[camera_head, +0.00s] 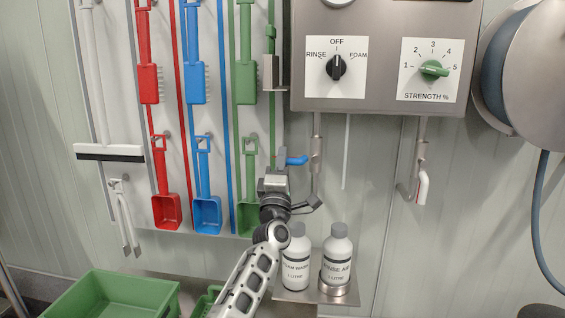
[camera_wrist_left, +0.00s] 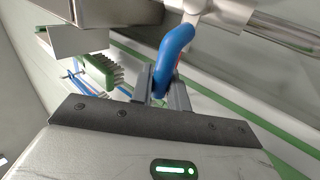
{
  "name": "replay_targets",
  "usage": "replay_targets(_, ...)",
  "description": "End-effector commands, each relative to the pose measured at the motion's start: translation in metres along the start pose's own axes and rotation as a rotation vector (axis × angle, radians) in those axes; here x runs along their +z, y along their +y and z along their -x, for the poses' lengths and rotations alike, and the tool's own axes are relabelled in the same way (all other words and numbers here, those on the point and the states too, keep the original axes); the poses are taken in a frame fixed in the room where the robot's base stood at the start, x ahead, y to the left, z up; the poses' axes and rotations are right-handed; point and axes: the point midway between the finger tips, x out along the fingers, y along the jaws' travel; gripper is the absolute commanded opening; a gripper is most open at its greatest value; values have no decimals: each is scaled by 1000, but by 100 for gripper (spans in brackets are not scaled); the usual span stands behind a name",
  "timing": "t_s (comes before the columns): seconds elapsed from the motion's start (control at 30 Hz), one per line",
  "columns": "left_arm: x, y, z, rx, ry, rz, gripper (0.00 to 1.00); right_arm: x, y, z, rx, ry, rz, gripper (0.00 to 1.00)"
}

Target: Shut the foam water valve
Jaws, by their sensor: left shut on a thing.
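The valve's blue lever (camera_head: 297,160) sits on the left pipe (camera_head: 316,150) below the steel control box. In the head view it points left from the pipe, roughly level, so it lies across the pipe. My left gripper (camera_head: 282,160) is at the lever's outer end. In the left wrist view the blue lever (camera_wrist_left: 172,55) curves down between the two fingers of my left gripper (camera_wrist_left: 162,88), which is shut on its end. The fingers hide part of the lever's tip. My right gripper is in neither view.
The steel box (camera_head: 385,20) carries a black RINSE/OFF/FOAM knob (camera_head: 336,67), pointing at OFF, and a green strength knob (camera_head: 434,69). A second pipe has a white-and-red lever (camera_head: 422,187). Two bottles (camera_head: 337,255) stand below on a shelf. Coloured tools hang left; a hose reel (camera_head: 525,70) is right.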

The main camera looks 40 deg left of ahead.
Motion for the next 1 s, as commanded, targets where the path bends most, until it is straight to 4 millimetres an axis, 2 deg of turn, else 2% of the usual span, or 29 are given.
replay_targets(0.47, 0, -1, 0, -1, 10, 16, 0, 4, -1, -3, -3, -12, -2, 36)
replay_targets(0.5, 0, -1, 1, -1, 10, 16, 19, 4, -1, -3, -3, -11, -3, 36)
replay_targets(0.57, 0, -1, 1, -1, 10, 15, 36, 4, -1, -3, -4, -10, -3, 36)
replay_targets(0.87, 0, -1, 2, -1, 8, 13, 36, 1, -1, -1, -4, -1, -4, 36)
replay_targets(1.0, 1, -2, 13, -3, 7, 13, 36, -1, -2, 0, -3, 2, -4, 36)
